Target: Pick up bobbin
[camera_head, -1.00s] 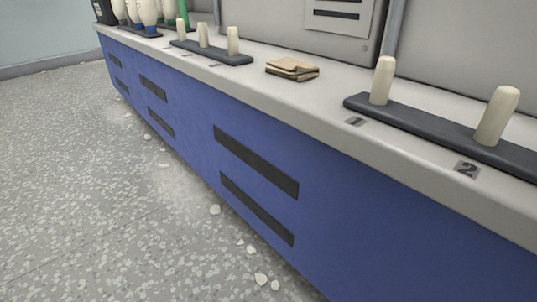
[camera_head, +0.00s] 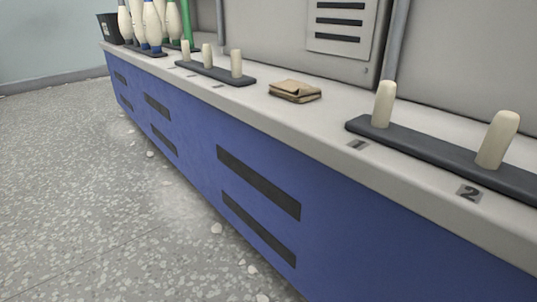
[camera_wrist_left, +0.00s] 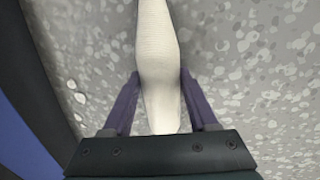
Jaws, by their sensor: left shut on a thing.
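In the left wrist view my left gripper (camera_wrist_left: 160,100) is shut on a white bobbin (camera_wrist_left: 157,50). The bobbin lies between the two purple fingers and runs up past the top edge of the view. Speckled floor shows behind it. In the head view several more white bobbins (camera_head: 152,25), some with blue bases, stand upright on a dark tray at the far left end of the counter. My grippers are not visible in the head view.
A grey counter (camera_head: 330,138) over blue cabinets runs along the wall. A dark peg bar (camera_head: 430,150) with two pegs stands near labels 1 and 2. Another bar (camera_head: 222,76) with three pegs is farther left. A dark bin (camera_head: 108,28) stands at the far end.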

